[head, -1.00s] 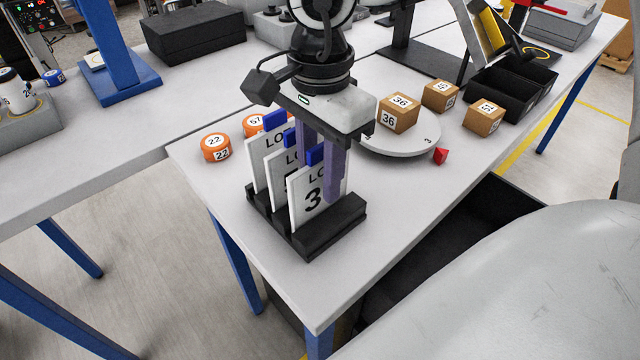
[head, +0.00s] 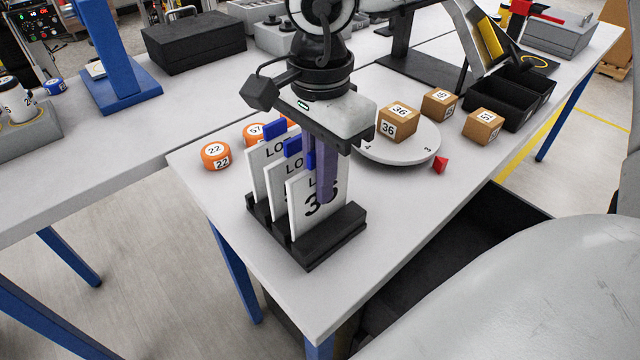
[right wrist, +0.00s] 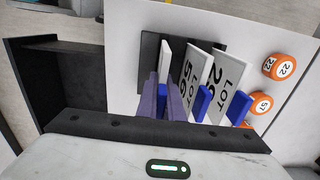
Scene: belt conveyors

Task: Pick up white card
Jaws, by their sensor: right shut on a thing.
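Three white cards with blue tabs stand upright in a black slotted rack (head: 335,238). The front white card (head: 299,212) bears a large number, partly hidden by my fingers. The middle card (head: 283,166) and the rear card (head: 258,165) stand behind it. My right gripper (head: 325,192) points down and is shut on the front card, one finger in front of its face. The card's lower edge still sits in the rack. In the right wrist view the purple fingers (right wrist: 163,98) close around the front card (right wrist: 166,60), seen nearly edge-on. My left gripper is not in view.
Orange numbered pucks (head: 215,155) lie behind the rack. A round white turntable (head: 400,150) with a cardboard cube (head: 398,122) stands to the right, near a red piece (head: 440,163). Black bins (head: 505,97) are farther back. The table front is clear.

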